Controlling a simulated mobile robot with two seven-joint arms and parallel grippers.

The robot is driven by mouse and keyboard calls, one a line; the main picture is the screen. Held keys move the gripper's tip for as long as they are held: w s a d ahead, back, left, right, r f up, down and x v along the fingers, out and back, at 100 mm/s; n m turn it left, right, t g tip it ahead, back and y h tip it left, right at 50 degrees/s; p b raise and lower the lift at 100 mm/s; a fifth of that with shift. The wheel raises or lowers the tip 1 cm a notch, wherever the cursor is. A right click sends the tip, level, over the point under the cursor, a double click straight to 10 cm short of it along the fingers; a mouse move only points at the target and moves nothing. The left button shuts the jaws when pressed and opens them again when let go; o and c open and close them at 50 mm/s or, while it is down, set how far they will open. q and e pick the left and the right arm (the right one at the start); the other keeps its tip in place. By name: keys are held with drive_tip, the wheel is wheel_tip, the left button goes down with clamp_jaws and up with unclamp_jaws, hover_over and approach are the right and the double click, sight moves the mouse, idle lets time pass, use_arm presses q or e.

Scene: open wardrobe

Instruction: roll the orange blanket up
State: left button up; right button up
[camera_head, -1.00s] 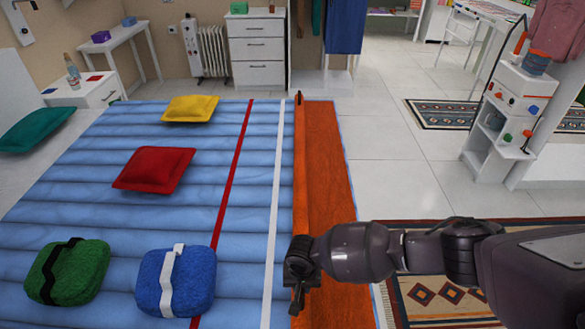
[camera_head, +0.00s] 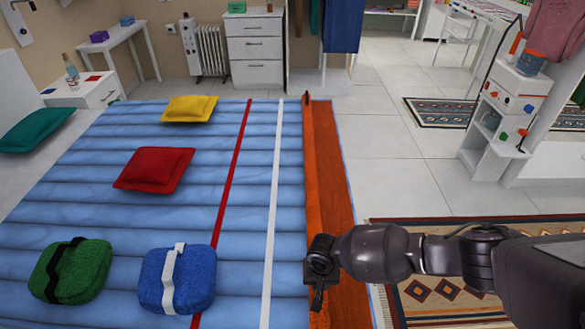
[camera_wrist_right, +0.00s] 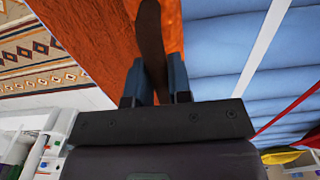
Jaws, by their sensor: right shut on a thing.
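The orange blanket (camera_head: 335,185) lies as a long narrow strip along the right side of the blue bed. Its left edge is a raised, thicker band (camera_head: 314,180) with a dark tip at the far end. My right gripper (camera_head: 317,298) is at the near end of this band. In the right wrist view its fingers (camera_wrist_right: 154,85) are shut on a dark brown bar-like piece (camera_wrist_right: 151,35) at the edge of the orange blanket (camera_wrist_right: 90,40). The gripper hides the part of the band under it. My left gripper is not in view.
The bed (camera_head: 90,215) carries a red cushion (camera_head: 154,170), a yellow cushion (camera_head: 190,108), a green bundle (camera_head: 85,270) and a blue bundle (camera_head: 192,280), all left of the white stripe (camera_head: 273,190). Tiled floor and a patterned rug (camera_head: 450,240) lie to the right.

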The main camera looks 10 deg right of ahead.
drive_tip(key=shift+s+d+p, duration=0.15)
drive_tip(key=shift+d+p, duration=0.25)
drive_tip(key=shift+d, duration=0.7)
drive_tip(key=shift+s+d+p, duration=0.2)
drive_tip(key=shift+d, duration=0.75)
drive_tip(key=shift+s+d+p, duration=0.2)
drive_tip(key=shift+d+p, duration=0.05)
drive_tip(key=shift+d, duration=0.7)
drive_tip(key=shift+s+d+p, duration=0.2)
drive_tip(key=shift+d, duration=0.9)
drive_tip(key=shift+s+d, duration=0.15)
drive_tip(key=shift+d, duration=0.45)
drive_tip(key=o, duration=1)
drive_tip(key=shift+a, duration=0.1)
